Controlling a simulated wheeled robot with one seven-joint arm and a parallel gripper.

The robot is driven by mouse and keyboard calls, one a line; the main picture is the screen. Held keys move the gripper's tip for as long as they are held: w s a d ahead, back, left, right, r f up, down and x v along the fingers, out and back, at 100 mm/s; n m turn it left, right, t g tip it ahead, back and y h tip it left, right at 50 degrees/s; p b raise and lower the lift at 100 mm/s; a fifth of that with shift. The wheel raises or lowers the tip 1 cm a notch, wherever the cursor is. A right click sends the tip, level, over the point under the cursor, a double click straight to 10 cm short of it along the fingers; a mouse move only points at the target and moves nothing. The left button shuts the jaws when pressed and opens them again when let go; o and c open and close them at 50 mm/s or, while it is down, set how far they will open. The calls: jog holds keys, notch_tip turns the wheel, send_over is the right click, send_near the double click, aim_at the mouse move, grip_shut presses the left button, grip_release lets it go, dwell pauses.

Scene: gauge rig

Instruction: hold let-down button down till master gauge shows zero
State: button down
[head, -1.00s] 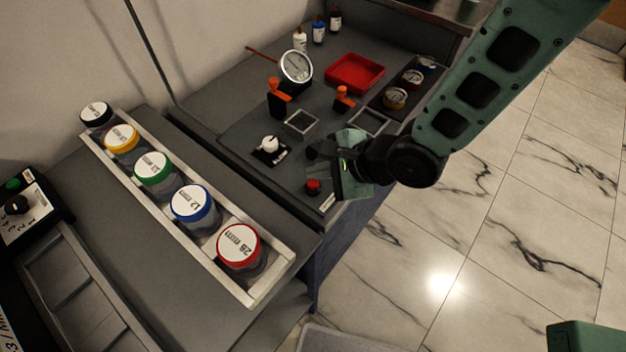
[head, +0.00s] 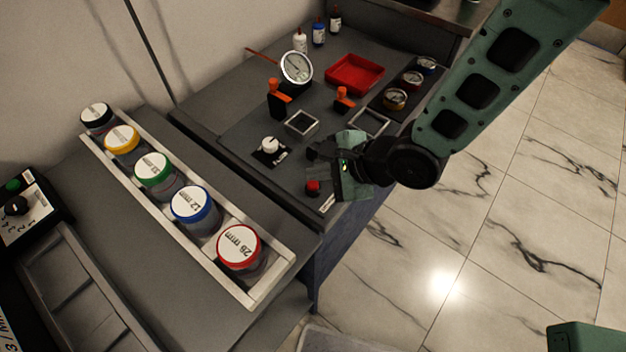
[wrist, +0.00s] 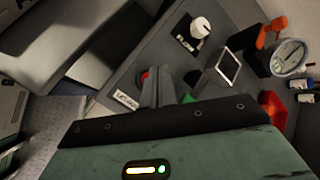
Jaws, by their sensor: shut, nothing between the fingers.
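The let-down button is a red cap (head: 313,187) near the front edge of the grey panel. In the wrist view the red cap (wrist: 145,75) shows only partly behind my fingers, beside a white label (wrist: 125,100). My gripper (head: 316,168) is shut and empty, close to the button; I cannot tell whether it touches or presses it. It also shows in the wrist view (wrist: 152,78). The master gauge, a round white dial (head: 297,67), stands tilted at the back of the panel and shows in the wrist view (wrist: 288,56); its reading is too small to tell.
A white knob (head: 270,144), orange-handled valves (head: 278,90) and square frames (head: 301,123) stand on the panel. A red tray (head: 355,74) and small gauges (head: 395,99) lie behind. A rack of lidded jars (head: 255,295) stands at the left.

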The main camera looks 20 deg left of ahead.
dwell(0.7)
jog(key=shift+f, duration=0.4)
jog(key=shift+f+b, duration=0.35)
jog(key=shift+f, duration=0.25)
dwell(0.5)
jog(key=shift+r, duration=0.1)
dwell(2.9)
jog(key=shift+r+p, duration=0.95)
jog(key=shift+p, duration=0.05)
notch_tip(320, 180, up, 5)
jog(key=p, duration=0.4)
jog(key=shift+p, duration=0.3)
